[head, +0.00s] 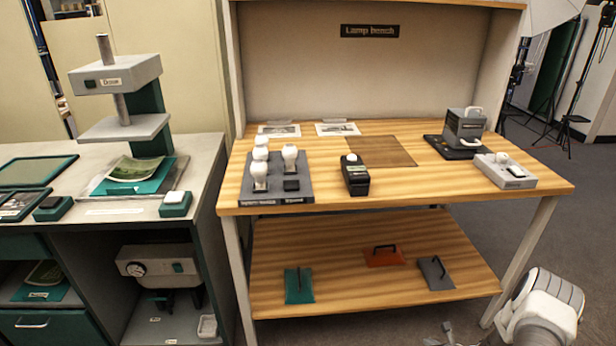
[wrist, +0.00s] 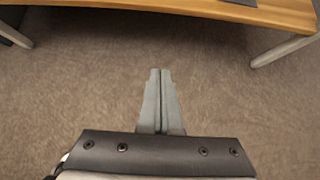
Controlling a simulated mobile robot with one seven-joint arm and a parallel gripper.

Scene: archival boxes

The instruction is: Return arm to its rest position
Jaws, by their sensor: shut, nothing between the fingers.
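My gripper shows in the wrist view (wrist: 160,75) with its two grey fingers together and nothing between them. It points over bare carpet, in front of the wooden bench, whose front edge crosses the top of that view. In the head view my arm is at the lower right, beside the bench's right front leg. A small grey part, apparently my gripper (head: 440,335), shows at the bottom edge, low and in front of the bench; most of it is cut off by the frame.
The lamp bench (head: 420,190) holds a bulb tray (head: 275,190), a black device (head: 355,176), a grey lamp unit (head: 464,128) and a switch box (head: 505,172). Several coloured plates lie on its lower shelf (head: 350,285). A press cabinet (head: 205,160) stands left. Carpet (wrist: 70,80) around my gripper is clear.

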